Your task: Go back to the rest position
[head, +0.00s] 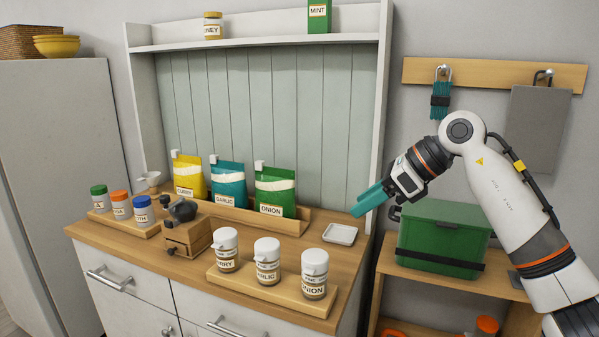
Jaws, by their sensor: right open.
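My right gripper (372,200) is open, with teal fingers, and seems empty. It is raised at the right end of the wooden counter (180,268), near a small white dish (340,233). My left gripper is not in the head view. Three white-capped jars labelled with curry, garlic and onion, such as the garlic jar (267,262), stand upright on a wooden tray (236,285) at the counter's front. Behind them, yellow curry (189,176), teal garlic (228,184) and green onion (275,192) bags stand in a wooden rack.
A wooden grinder (187,236) and a tray of jars with green, orange and blue lids (121,204) are on the left. A green box (443,238) sits on a low shelf below my right arm. A hook rail (493,75) is on the wall behind.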

